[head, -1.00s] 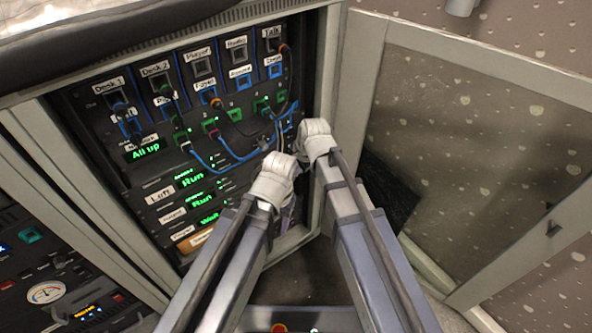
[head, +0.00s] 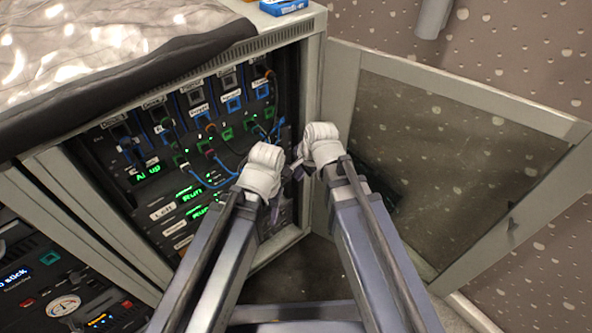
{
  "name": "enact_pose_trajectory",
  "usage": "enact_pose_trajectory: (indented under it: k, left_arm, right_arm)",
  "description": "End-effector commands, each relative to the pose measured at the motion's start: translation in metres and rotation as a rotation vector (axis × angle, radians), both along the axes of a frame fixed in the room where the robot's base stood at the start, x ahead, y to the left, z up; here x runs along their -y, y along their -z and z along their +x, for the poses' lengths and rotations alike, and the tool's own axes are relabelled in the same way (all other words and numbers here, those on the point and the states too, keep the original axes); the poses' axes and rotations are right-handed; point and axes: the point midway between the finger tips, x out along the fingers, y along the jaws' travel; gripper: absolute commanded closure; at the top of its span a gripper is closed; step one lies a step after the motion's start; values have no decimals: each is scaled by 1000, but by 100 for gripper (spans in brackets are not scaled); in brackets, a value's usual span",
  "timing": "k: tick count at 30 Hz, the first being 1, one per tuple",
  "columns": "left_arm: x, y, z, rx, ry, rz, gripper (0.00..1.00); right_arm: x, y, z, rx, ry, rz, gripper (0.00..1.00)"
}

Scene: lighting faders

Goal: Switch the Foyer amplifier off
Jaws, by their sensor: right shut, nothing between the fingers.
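The open rack cabinet holds a patch panel with blue cables (head: 205,183) above several stacked units with white labels. One label (head: 162,211) seems to read Loft; the labels below are too small to read, so I cannot tell which unit is the Foyer amplifier. Green displays reading Run (head: 190,194) glow beside them, partly hidden by my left arm. My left gripper (head: 278,200) is in front of the rack's lower right; its fingertips are hard to make out. My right gripper (head: 298,170) is shut and empty at the cabinet's right edge, close to the left one.
The cabinet door (head: 460,150) with its dark pane stands open to the right. A blue box (head: 284,6) and a pale cloth with a dark edge (head: 110,60) lie on top. Another equipment rack with a round gauge (head: 63,306) is at lower left.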

Motion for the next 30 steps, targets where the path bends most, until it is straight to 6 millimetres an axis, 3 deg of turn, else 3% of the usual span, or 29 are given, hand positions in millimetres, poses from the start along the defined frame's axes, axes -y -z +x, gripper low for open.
enact_pose_trajectory:
  k: [2,12,20,30]
  left_arm:
    - [0,-8,0,0,-1,-1,45]
    - [0,-7,0,-1,-1,-2,45]
    - [0,9,0,0,0,1,45]
    - [0,8,0,0,0,1,45]
  right_arm:
    - [1,-8,-2,0,0,0,100]
    - [2,-7,-2,0,0,0,100]
    - [2,10,-8,-5,-1,-4,100]
    - [2,8,-7,-6,0,-4,100]
